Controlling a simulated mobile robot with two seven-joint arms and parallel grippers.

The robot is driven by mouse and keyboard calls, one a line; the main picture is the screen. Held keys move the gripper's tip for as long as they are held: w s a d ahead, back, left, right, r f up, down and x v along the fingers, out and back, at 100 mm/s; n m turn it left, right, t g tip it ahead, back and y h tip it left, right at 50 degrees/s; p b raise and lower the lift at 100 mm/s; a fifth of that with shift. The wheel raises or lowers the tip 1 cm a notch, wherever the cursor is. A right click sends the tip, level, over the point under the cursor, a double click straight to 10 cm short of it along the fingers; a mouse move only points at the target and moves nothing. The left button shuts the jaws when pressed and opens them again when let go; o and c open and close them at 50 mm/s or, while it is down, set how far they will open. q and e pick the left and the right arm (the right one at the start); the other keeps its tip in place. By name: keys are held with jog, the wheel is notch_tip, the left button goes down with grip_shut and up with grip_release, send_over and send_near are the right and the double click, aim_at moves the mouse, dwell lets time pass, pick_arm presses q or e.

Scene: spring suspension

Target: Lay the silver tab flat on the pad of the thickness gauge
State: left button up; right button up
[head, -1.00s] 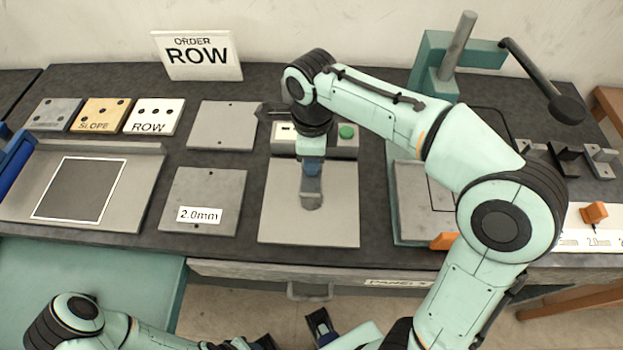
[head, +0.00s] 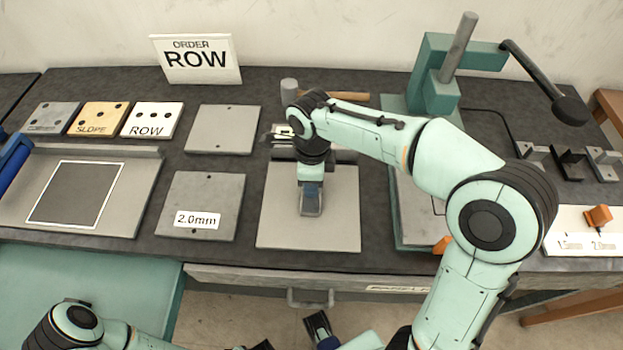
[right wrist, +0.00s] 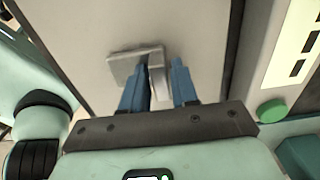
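The thickness gauge's pad, a light grey square plate (head: 275,225), lies at the middle of the bench. My right gripper (head: 311,203) points down over it, its fingers closed around the silver tab (head: 311,210). In the right wrist view the tab (right wrist: 127,66) is a small bent metal piece. Its upright part sits between the blue fingers (right wrist: 160,84) and its broad part points left over the plate. I cannot tell whether it touches the pad. My left gripper (head: 291,334) is below the bench's front edge, fingers apart and empty, partly cut off.
The gauge's green button (right wrist: 271,111) is close to my right gripper. A 2.0mm plate (head: 200,200) lies left of the pad, and a teal press (head: 437,75) stands to the right. A hammer (head: 290,86) lies behind. Several small brackets (head: 567,160) are at far right.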

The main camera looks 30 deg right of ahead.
jog(key=shift+o, duration=0.8)
jog(key=shift+r, duration=0.1)
jog(key=shift+r, duration=0.25)
notch_tip(320, 180, up, 12)
jog(key=p, duration=0.2)
jog(key=shift+f, duration=0.15)
